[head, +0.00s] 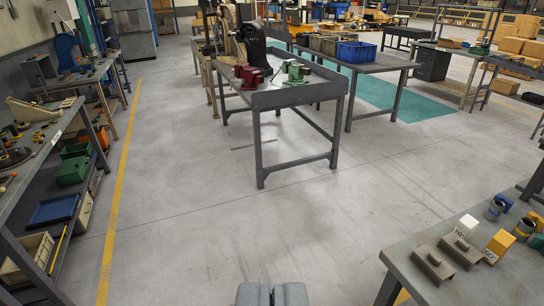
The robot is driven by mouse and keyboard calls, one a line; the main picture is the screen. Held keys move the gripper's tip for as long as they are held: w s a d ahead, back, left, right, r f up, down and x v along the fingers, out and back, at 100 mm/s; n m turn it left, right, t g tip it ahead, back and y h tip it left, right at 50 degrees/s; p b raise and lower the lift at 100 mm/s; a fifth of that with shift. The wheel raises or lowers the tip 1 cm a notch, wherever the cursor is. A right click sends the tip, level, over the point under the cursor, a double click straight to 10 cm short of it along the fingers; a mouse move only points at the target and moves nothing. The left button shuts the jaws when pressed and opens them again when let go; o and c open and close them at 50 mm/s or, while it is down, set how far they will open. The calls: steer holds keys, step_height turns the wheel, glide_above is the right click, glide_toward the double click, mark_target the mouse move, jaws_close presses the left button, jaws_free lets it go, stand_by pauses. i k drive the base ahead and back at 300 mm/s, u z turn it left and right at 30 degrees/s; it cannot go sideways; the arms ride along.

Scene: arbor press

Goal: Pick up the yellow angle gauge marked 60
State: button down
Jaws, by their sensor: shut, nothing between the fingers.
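A yellow angle gauge (499,244) stands on the grey bench (522,272) at the lower right. The mark on its pale lower face looks like 60 but is too small to read surely. A similar white block (466,227) stands to its left, with a dark mark on it.
Dark metal blocks (433,263) and small cylindrical cups (494,209) sit near the gauge. A grey table with a red vise (251,75) and a green vise (294,73) stands ahead. Shelved benches line the left. The floor between is clear.

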mark_target(502, 240)
steer(key=i, duration=1.5)
steer(key=z, duration=0.8)
steer(key=i, duration=1.05)
steer(key=z, duration=0.6)
